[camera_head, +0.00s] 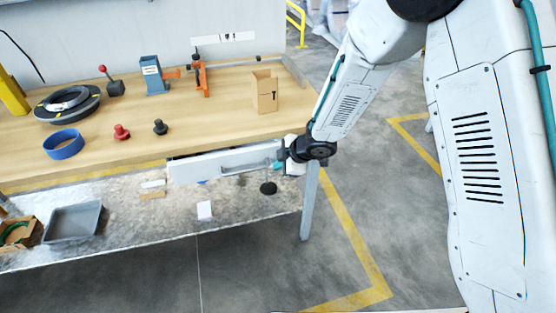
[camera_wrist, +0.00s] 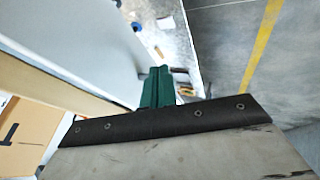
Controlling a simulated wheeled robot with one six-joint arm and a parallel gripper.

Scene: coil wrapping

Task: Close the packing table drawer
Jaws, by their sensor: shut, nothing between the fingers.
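The drawer's pale grey front (camera_head: 222,164) hangs under the front edge of the packing table (camera_head: 215,124), near its right end. A dark gap shows above its left part, and the front stands a little out from the table edge; how far is hard to tell. My gripper (camera_head: 278,164) is at the right end of the drawer front, shut and empty. In the wrist view the dark green fingers (camera_wrist: 158,85) are together beside the pale drawer panel (camera_wrist: 85,35). I cannot tell whether they touch it. The inside of the drawer is hidden.
A cardboard box (camera_head: 265,92) stands on the tabletop above my gripper, with a blue ring (camera_head: 63,145) and several tools further left. A lower metal shelf (camera_head: 170,222) holds a grey tray (camera_head: 73,222) and small items. Open floor (camera_head: 370,220) lies to the right.

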